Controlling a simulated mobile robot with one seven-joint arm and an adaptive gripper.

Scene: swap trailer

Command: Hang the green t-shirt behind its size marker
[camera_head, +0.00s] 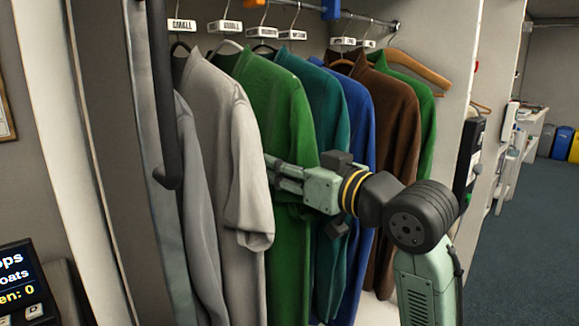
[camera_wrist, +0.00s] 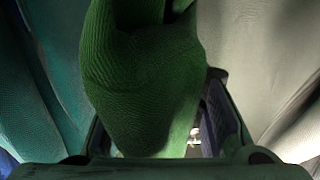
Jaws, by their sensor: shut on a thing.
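A green garment (camera_head: 275,100) hangs on the rail between a light grey shirt (camera_head: 222,140) and a teal one (camera_head: 318,100). My gripper (camera_head: 278,175) is at its sleeve, coming from the right. In the wrist view the green cloth (camera_wrist: 150,90) lies between the fingers, and my gripper (camera_wrist: 160,140) is shut on it. A second green garment (camera_head: 412,90) hangs at the right end, beside a brown one. White size markers stand on the rail: one reads SMALL (camera_head: 182,25), another marker (camera_head: 226,26) is above the green garment. The others are too small to read surely.
The metal rail (camera_head: 365,18) holds several hangers close together. A blue garment (camera_head: 355,120) and a brown garment (camera_head: 395,130) hang right of the teal one. A dark vertical bar (camera_head: 165,110) stands at left.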

